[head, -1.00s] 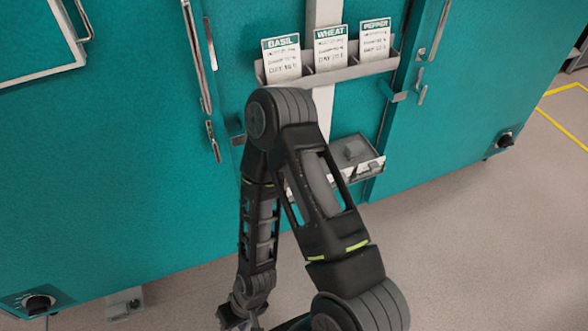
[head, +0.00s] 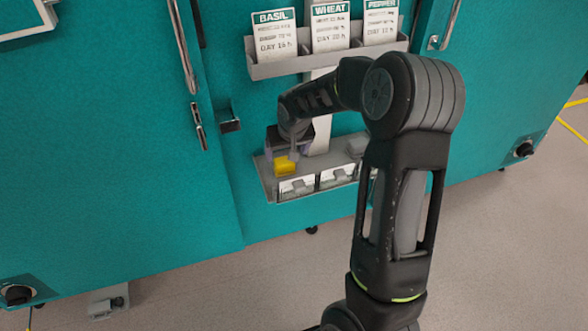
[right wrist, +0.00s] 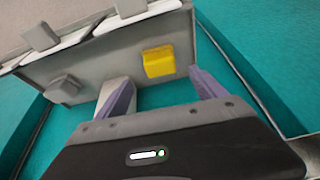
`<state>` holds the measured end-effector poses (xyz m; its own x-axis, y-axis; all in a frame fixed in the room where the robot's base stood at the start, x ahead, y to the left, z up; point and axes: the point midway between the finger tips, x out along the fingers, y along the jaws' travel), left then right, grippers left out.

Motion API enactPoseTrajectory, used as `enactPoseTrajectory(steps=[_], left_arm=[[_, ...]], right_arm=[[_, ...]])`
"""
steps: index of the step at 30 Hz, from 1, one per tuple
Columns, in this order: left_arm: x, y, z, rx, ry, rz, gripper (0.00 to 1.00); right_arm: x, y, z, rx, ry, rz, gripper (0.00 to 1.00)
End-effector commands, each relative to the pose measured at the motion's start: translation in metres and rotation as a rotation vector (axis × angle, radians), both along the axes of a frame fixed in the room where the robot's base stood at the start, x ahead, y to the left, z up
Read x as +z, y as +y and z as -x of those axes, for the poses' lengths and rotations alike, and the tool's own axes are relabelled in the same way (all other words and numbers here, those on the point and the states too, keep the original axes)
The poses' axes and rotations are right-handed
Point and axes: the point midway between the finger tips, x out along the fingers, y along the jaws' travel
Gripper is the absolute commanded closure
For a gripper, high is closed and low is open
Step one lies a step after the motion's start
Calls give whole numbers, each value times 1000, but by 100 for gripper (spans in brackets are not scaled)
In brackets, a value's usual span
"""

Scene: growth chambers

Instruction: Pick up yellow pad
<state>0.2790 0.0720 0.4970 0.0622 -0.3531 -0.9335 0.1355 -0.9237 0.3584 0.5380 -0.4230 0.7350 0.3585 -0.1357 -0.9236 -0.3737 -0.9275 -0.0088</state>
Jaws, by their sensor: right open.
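The yellow pad (head: 285,166) is a small block at the left end of the lower grey tray in the head view. It also shows in the right wrist view (right wrist: 159,61), against the grey tray surface. My right gripper (right wrist: 157,88) is open, its two purple-grey fingers on either side of and just short of the pad, with nothing between the tips. In the head view my right gripper (head: 291,148) is at the tray's left end, partly hidden by its own arm. My left gripper is not in view.
The lower grey tray (head: 270,185) holds white cards and grey blocks. Above it, an upper rack (head: 330,62) holds BASIL, WHEAT and PEPPER cards. Teal chamber doors (head: 110,130) with metal handles flank the trays. A small bracket (head: 229,122) juts out left of the lower tray.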

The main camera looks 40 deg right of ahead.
Motion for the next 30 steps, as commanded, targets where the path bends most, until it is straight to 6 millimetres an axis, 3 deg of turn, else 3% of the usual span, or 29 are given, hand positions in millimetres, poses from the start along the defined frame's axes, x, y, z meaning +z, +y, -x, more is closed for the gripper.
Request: enactPoseTrajectory(steps=[10,18,30], left_arm=[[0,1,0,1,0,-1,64],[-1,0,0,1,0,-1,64],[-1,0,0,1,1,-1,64]], right_arm=[[3,-3,0,-7,3,5,20],[-20,-6,-8,-6,4,5,20],[-26,-6,-11,-5,3,5,20]])
